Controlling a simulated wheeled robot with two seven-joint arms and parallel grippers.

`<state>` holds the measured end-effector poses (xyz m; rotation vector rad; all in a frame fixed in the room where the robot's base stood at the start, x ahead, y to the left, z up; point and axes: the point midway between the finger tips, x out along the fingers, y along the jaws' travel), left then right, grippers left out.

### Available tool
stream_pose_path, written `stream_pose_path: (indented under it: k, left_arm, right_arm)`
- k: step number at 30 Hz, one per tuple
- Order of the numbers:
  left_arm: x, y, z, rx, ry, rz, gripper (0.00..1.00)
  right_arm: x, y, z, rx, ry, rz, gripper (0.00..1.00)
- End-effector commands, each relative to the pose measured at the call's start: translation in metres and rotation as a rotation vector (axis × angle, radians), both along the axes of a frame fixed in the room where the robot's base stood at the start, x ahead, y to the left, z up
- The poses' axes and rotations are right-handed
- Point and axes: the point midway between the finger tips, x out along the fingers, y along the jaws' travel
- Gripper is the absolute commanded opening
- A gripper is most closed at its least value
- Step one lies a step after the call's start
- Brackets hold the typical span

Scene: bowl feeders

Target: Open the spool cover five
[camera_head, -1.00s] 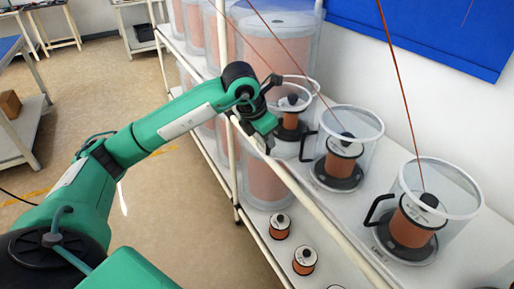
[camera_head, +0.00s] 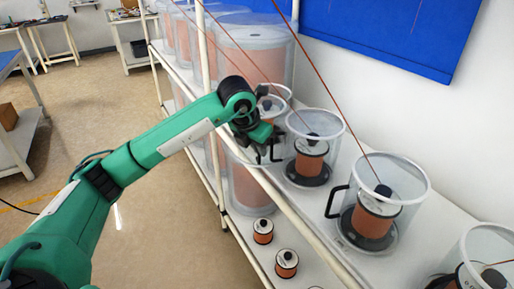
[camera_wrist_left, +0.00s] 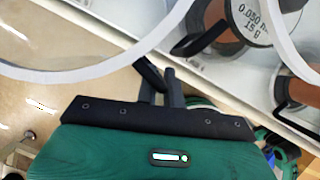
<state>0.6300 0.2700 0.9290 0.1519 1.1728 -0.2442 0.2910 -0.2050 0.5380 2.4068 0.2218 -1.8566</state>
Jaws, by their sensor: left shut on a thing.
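Clear spool covers with black side handles stand in a row on the white shelf (camera_head: 425,215). My left gripper (camera_head: 262,146) is at the front of a cover (camera_head: 288,92) in the row's far part, partly hiding it and its spool. In the left wrist view, my left gripper (camera_wrist_left: 162,84) is shut on a black handle (camera_wrist_left: 148,74) beside a large clear rim (camera_wrist_left: 95,70). The nearer covers (camera_head: 316,122) and (camera_head: 396,172) stand upright over copper spools, handles free. I cannot read which cover is number five. My right gripper is out of view.
Thin copper wires (camera_head: 320,82) run up from the spools. A white post (camera_head: 203,60) and front rail (camera_head: 290,213) stand close to my left arm. Large clear drums (camera_head: 250,50) are behind. Small spools (camera_head: 286,263) sit on the lower shelf. Open floor lies left.

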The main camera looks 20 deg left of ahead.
Motion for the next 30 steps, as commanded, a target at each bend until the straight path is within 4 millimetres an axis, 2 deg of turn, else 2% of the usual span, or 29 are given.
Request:
stream_pose_path:
  k: [6, 7, 9, 10, 20, 25, 30]
  left_arm:
    - [0.002, 0.001, 0.004, -0.002, -0.011, 0.002, 0.0]
    - [0.002, 0.001, 0.004, -0.002, -0.011, 0.002, 0.15]
    - [0.002, 0.001, 0.004, -0.001, -0.01, 0.002, 0.29]
    - [0.002, 0.001, 0.004, -0.001, -0.009, 0.002, 0.31]
    - [0.0, 0.001, 0.005, -0.001, -0.005, 0.001, 0.31]
    - [-0.008, 0.003, 0.026, 0.0, -0.008, 0.0, 0.31]
    - [-0.022, 0.008, 0.063, -0.001, -0.009, 0.001, 0.31]
  right_arm:
    - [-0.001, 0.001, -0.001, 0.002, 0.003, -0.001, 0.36]
    - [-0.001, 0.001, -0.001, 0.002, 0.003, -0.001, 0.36]
    - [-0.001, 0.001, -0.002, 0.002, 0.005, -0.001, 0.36]
    - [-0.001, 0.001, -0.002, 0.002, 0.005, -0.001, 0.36]
    - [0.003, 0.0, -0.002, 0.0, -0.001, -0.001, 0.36]
    - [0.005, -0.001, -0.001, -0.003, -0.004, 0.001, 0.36]
    - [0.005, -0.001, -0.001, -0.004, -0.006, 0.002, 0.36]
